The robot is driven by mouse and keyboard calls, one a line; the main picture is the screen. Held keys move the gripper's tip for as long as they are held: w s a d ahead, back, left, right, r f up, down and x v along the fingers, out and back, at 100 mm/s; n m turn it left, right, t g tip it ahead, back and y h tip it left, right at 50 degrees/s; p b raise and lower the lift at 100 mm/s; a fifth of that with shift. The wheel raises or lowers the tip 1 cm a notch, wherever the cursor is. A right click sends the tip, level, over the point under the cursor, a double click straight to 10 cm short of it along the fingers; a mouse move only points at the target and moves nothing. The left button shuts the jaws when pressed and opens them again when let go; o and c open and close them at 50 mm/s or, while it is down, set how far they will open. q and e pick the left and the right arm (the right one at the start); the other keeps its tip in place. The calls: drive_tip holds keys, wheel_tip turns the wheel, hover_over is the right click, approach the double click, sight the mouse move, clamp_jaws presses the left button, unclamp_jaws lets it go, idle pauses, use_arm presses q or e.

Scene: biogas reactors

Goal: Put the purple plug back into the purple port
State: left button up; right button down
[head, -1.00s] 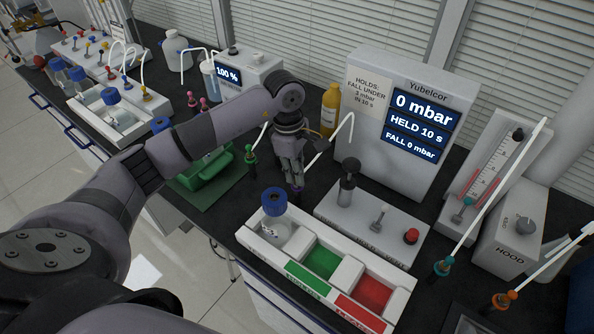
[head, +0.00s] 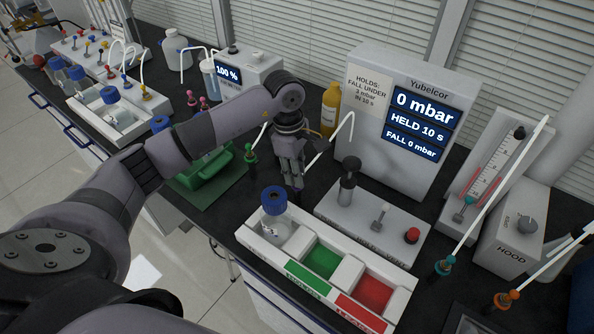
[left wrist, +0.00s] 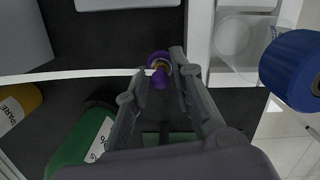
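The purple plug (left wrist: 161,80) shows in the left wrist view between the fingertips of my left gripper (left wrist: 162,66), with a brass-coloured part and a wider purple part beyond it. A white tube (left wrist: 80,73) runs to it from the left. The fingers stand slightly apart around it. In the head view my left gripper (head: 292,183) points down at the bench, behind the white tray and left of the pressure tester; its fingers hide the plug. I cannot make out the purple port separately. My right gripper is not in view.
The white tray (head: 262,238) with a blue-capped bottle (head: 273,201) stands just in front of the gripper. The Yubelcor tester (head: 372,80) stands to the right, reading 0 mbar. A green-plugged tube (head: 250,153) and a green holder (head: 205,172) are to the left.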

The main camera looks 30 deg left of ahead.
use_arm(q)
drive_tip(key=shift+o, duration=1.3)
drive_tip(key=shift+r, duration=0.1)
wheel_tip(320, 180, up, 12)
drive_tip(key=a, duration=0.1)
drive_tip(key=shift+a, duration=0.2)
drive_tip(key=shift+s+f, duration=0.1)
drive_tip(key=shift+f, duration=0.1)
